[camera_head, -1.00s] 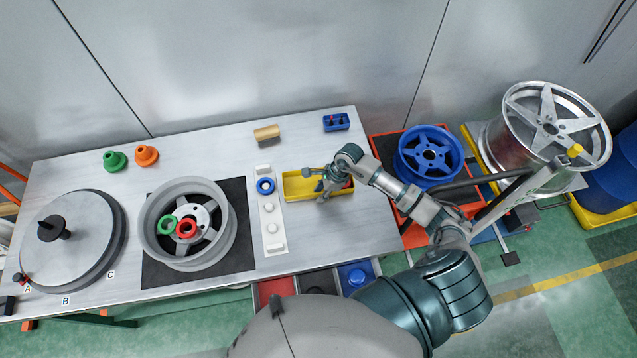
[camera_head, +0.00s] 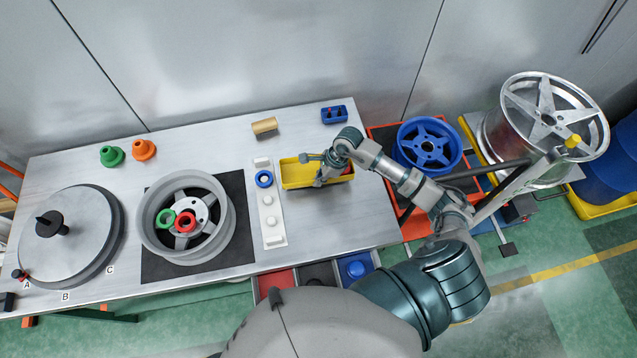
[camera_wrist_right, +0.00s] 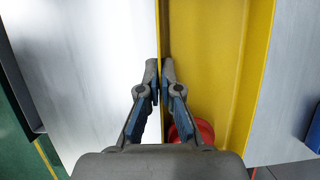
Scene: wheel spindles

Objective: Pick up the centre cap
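My right gripper (camera_head: 318,182) is at the front wall of the yellow tray (camera_head: 289,176). In the right wrist view its fingertips (camera_wrist_right: 159,75) are nearly together above the tray wall (camera_wrist_right: 163,30), with only a narrow slit between them and nothing visible held. A red round part (camera_wrist_right: 200,130) lies in the tray beside the right finger, partly hidden by the gripper; it also shows at the tray's right end in the head view (camera_head: 347,170). I cannot tell for certain which part is the centre cap. My left gripper is not in view.
A white strip (camera_head: 271,238) with a blue ring (camera_head: 264,179) stands left of the tray. A grey wheel (camera_head: 146,222) with green and red rings lies further left. A wooden cylinder (camera_head: 264,126) and a blue block (camera_head: 334,114) sit behind. Bare table lies in front of the tray.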

